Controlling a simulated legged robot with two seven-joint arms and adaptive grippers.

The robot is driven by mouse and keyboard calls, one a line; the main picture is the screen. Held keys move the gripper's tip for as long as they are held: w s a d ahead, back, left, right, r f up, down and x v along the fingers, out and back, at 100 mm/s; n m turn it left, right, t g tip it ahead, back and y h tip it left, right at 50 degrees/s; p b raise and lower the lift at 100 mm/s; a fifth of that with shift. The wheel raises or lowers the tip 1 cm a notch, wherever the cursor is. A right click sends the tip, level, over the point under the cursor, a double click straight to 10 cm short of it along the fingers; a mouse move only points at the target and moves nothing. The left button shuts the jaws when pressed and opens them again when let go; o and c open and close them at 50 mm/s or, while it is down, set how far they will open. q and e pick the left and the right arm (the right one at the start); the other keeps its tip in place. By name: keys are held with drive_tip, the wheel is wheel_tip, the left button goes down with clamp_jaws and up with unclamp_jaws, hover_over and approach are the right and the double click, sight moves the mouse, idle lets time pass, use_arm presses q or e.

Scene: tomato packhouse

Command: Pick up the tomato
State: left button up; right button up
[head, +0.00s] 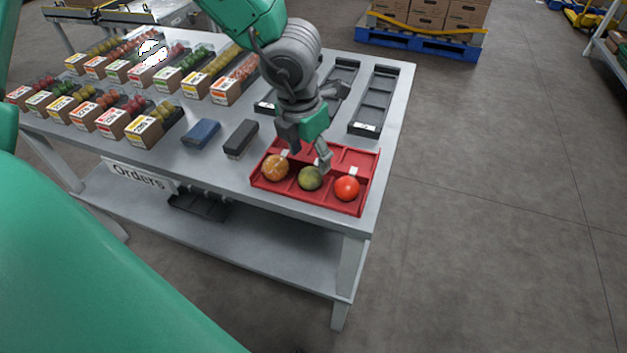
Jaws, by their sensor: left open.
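A red sectioned tray (362,160) lies at the near right corner of the grey table. Three round fruits sit in a row along its front: an orange one (275,168) at left, a dark green one (311,179) in the middle and a bright red tomato (347,188) at right. My left gripper (305,158) points down over the tray with its fingers apart and nothing visible between them. It is just behind the green fruit, left of the red tomato. Whether it touches the green fruit I cannot tell. My right gripper is not in view.
A blue box (201,134) and a dark box (241,139) lie left of the tray. Empty black trays (377,98) stand behind it. Rows of labelled produce boxes (145,132) fill the table's left. Open floor lies to the right.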

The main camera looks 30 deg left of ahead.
sight(308, 170)
use_arm(q)
drive_tip(key=shift+w+a+f, duration=0.1)
drive_tip(key=shift+a+f, duration=0.35)
drive_tip(key=shift+f, duration=0.5)
drive_tip(key=f, duration=0.1)
drive_tip(key=d+f+b, duration=0.1)
drive_tip(key=f, duration=0.1)
drive_tip(key=f+b, duration=0.1)
drive_tip(key=shift+w+d+f, duration=0.2)
drive_tip(key=shift+w, duration=0.05)
drive_tip(key=shift+s+a, duration=0.1)
drive_tip(key=shift+a, duration=0.15)
drive_tip(key=shift+c, duration=0.4)
drive_tip(key=shift+a, duration=0.2)
drive_tip(key=c, duration=0.5)
drive_tip(key=shift+a, duration=0.2)
drive_tip(key=shift+d, duration=0.1)
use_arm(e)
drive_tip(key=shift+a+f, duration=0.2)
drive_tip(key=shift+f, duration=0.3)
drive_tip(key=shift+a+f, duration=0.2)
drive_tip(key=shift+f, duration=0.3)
